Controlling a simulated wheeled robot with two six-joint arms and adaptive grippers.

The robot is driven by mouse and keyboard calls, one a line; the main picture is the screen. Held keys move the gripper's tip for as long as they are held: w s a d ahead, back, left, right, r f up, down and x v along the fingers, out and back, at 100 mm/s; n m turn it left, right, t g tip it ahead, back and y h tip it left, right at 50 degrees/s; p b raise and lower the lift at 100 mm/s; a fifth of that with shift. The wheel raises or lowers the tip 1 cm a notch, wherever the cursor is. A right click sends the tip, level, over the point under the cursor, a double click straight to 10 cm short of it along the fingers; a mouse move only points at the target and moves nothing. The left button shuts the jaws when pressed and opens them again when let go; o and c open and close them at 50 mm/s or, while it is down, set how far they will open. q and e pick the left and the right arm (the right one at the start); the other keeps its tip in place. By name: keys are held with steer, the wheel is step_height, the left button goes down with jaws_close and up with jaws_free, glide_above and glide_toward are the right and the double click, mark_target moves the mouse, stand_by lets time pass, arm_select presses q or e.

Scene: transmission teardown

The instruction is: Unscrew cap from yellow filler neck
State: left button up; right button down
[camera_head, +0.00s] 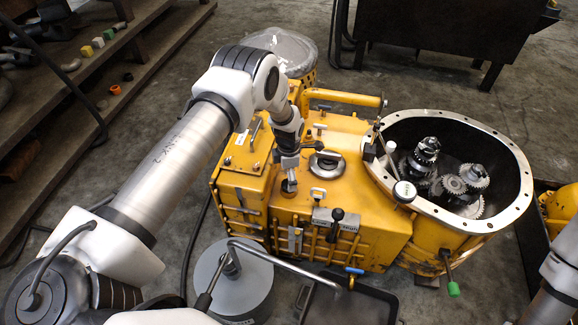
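The yellow transmission housing (330,215) stands in the middle of the head view. My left arm reaches over it from the left, and its gripper (289,174) points down at the housing's top. A small round brownish cap-like part (289,187) shows right under the fingertips. The gripper hides part of it, so I cannot tell whether the fingers touch or grip it. A yellow neck below it is not clearly visible. My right arm shows only at the lower right edge, and its gripper is out of view.
A black and silver round fitting (327,164) sits right of the gripper. The open bell housing (515,165) holds several gears. A grey round stool-like base (235,290) and a dark tray (350,305) stand in front. Wooden steps (130,40) are at the upper left.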

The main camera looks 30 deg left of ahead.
arm_select(q)
steer(key=m, duration=0.4)
steer(key=shift+s+r, duration=0.15)
steer(key=shift+s, duration=0.05)
step_height(320, 180, up, 2)
steer(key=m+p, duration=0.1)
steer(key=m, duration=0.5)
steer(key=shift+r, duration=0.1)
step_height(320, 180, up, 2)
steer(key=shift+w+r+m+p, duration=0.15)
steer(key=shift+m+p, duration=0.45)
steer(key=shift+p, duration=0.05)
steer(key=f+b, duration=0.5)
steer(key=f, duration=0.2)
steer(key=f+b, duration=0.3)
steer(key=shift+w+f+b, duration=0.25)
steer(key=shift+f+b, duration=0.1)
steer(key=shift+f, duration=0.05)
steer(key=shift+r, duration=0.1)
steer(key=c, duration=1.8)
steer(key=shift+s, duration=0.1)
